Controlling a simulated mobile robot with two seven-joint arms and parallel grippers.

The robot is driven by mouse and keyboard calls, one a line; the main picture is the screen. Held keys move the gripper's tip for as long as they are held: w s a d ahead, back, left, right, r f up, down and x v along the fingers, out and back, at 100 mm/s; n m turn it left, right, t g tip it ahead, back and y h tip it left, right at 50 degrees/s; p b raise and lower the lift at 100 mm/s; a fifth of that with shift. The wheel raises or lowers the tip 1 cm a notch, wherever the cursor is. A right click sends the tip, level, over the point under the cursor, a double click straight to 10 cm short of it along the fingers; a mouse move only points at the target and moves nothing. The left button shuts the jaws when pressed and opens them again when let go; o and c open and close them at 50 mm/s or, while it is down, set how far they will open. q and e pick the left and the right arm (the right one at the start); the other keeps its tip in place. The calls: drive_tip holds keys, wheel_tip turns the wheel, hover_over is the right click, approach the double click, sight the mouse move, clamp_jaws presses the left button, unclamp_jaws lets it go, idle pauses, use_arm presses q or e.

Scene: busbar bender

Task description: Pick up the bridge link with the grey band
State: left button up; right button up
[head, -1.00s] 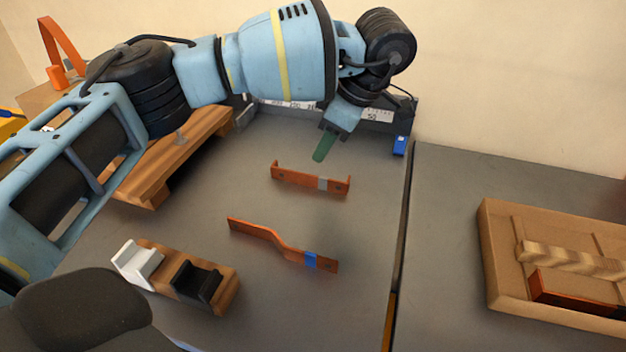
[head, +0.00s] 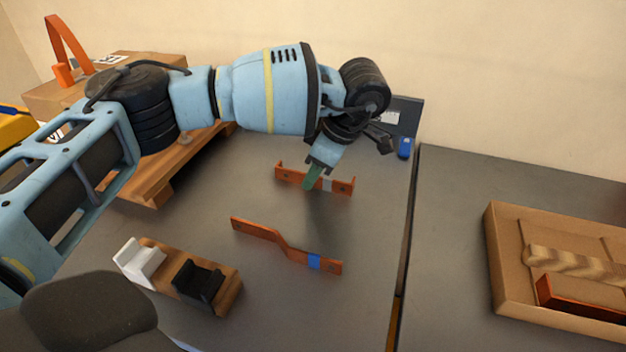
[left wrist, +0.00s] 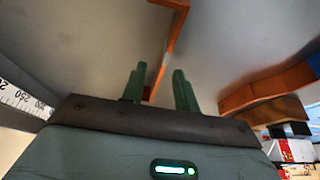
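The orange bridge link with the grey band (head: 342,187) has upturned ends and lies on the grey table in the head view. My left gripper (head: 311,178), with green fingers, points down at it and overlaps its middle, just left of the grey band. In the left wrist view the fingers (left wrist: 160,88) are apart, and the link (left wrist: 175,18) runs from the top down between them. I cannot tell whether they touch it. The bent orange link with the blue band (head: 262,232) lies nearer. My right gripper is not in view.
A wooden stand with a white and a black holder (head: 226,298) is at lower left. A wooden pallet (head: 150,185) and cardboard box lie behind my left arm. A brown tray (head: 497,262) with parts is on the right table, past a gap.

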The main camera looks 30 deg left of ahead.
use_arm(q)
clamp_jaws()
drive_tip(key=shift+r, duration=0.15)
idle(0.4)
drive_tip(key=shift+r, duration=0.55)
wheel_tip(320, 180, up, 2)
drive_tip(key=shift+r, duration=0.2)
drive_tip(key=s+d, duration=0.2)
drive_tip(key=d, duration=0.2)
drive_tip(key=s+d+r+p, duration=0.1)
drive_tip(key=s+d, duration=0.2)
drive_tip(key=d, duration=0.2)
drive_tip(key=s+d, duration=0.3)
drive_tip(key=d, duration=0.1)
drive_tip(key=shift+d+r, duration=0.2)
drive_tip(key=shift+d, duration=0.2)
